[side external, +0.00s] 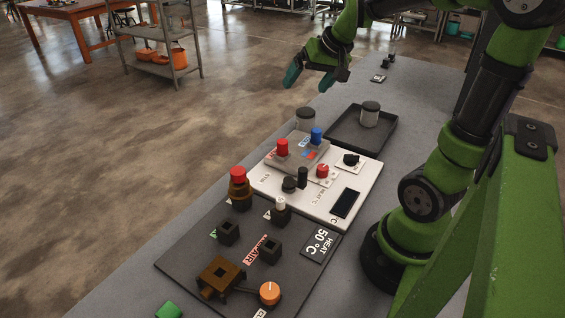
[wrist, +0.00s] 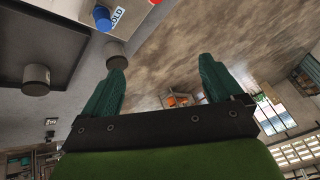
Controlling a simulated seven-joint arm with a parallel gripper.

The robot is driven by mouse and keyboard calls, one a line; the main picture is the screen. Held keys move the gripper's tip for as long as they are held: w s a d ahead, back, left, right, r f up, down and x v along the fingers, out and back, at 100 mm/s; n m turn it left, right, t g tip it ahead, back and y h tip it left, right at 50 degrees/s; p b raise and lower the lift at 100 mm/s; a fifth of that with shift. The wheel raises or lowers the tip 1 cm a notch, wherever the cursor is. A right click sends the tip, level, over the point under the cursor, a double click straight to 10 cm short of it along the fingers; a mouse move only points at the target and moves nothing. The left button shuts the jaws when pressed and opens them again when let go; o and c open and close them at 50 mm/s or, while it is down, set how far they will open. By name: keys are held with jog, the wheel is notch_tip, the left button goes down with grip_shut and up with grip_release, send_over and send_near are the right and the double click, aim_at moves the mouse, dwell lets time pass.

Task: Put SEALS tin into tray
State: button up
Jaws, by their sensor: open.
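A grey tin with a dark lid (side external: 370,114) stands in the dark tray (side external: 335,141); the tin (wrist: 37,78) and tray (wrist: 58,15) also show in the wrist view. A second grey tin (side external: 305,121) stands outside the tray, behind the raised grey block; it also shows in the wrist view (wrist: 118,56). No SEALS lettering is readable on either tin. My gripper (side external: 309,79) is open and empty, raised above and beyond the second tin. In the wrist view its teal fingers (wrist: 162,76) are spread apart, with the second tin near the left fingertip.
A white panel (side external: 262,184) with a raised block, red and blue knobs and a dark display lies before the tray. A dark board (side external: 190,256) with switches and an orange knob is nearer. Small items (side external: 378,78) lie at the table's far end. Bare tabletop surrounds the tray's far side.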

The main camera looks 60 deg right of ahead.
jog(key=s+a+n+y, duration=0.1)
jog(key=s+a, duration=0.3)
jog(key=a, duration=0.5)
jog(key=s+a+n+y, duration=0.1)
jog(key=s+a, duration=0.4)
jog(key=a, duration=0.5)
jog(key=shift+a+r+n+t+y, duration=0.3)
jog(key=shift+r+n+t+y, duration=0.1)
jog(key=shift+n, duration=0.5)
